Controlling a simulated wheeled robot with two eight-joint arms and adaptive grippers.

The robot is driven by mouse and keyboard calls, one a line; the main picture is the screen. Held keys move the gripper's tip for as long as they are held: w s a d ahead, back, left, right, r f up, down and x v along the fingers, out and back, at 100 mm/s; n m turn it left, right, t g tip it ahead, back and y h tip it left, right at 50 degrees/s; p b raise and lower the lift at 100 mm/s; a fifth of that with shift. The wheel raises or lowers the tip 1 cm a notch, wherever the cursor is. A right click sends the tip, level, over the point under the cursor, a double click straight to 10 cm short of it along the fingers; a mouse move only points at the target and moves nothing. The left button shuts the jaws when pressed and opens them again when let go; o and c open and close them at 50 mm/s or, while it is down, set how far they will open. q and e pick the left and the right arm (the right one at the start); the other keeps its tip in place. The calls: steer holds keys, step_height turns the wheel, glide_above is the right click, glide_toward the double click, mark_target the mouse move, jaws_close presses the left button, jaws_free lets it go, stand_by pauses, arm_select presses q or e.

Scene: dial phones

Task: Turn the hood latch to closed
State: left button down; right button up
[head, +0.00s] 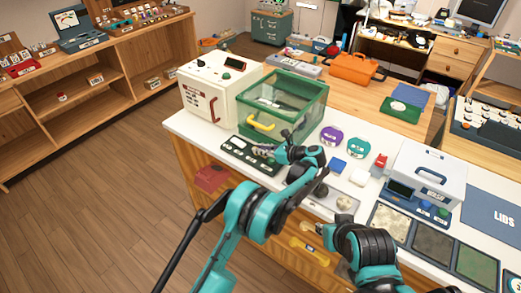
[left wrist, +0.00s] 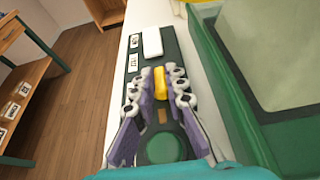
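The latch panel (head: 237,146) is a dark plate with white labels on the white counter, in front of the green-framed glass hood (head: 283,103). In the left wrist view the panel (left wrist: 171,50) carries a yellow latch piece (left wrist: 160,84), a white block (left wrist: 152,41) and a green round part (left wrist: 164,148). My left gripper (head: 262,152) is over the panel. In the left wrist view its fingers (left wrist: 160,74) stand on both sides of the yellow piece; whether they press on it is unclear. My right gripper (head: 312,229) is at the counter's front edge, away from the panel.
A white machine with a red handle (head: 208,97) stands left of the hood. Purple (head: 331,136) and teal (head: 356,149) round items and a grey-white box (head: 428,172) are to the right. The hood's green frame (left wrist: 229,95) rises close beside the panel.

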stand_by(0.4)
arm_select(q)
steer(key=m+t+h, duration=0.1)
steer(key=m, duration=0.1)
steer(key=m+t+h, duration=0.1)
steer(key=h, duration=0.1)
steer(key=m+t+h+b, duration=0.1)
steer(key=m+t+h, duration=0.1)
steer(key=shift+s+a+m, duration=0.3)
steer(key=shift+a, duration=0.1)
steer(key=m+h, duration=0.1)
steer(key=h, duration=0.1)
steer(key=m+t+h+b, duration=0.1)
steer(key=m, duration=0.1)
steer(key=shift+a+h, duration=0.2)
steer(key=shift+h, duration=0.2)
steer(key=shift+a+m+t+h, duration=0.1)
steer(key=shift+m+t+h, duration=0.2)
steer(key=shift+m+h, duration=1.2)
steer(key=shift+m+h+b, duration=0.3)
steer(key=shift+h+b, duration=0.05)
steer(key=shift+h, duration=0.05)
steer(key=c, duration=1.5)
jaws_free()
steer(key=shift+c, duration=0.2)
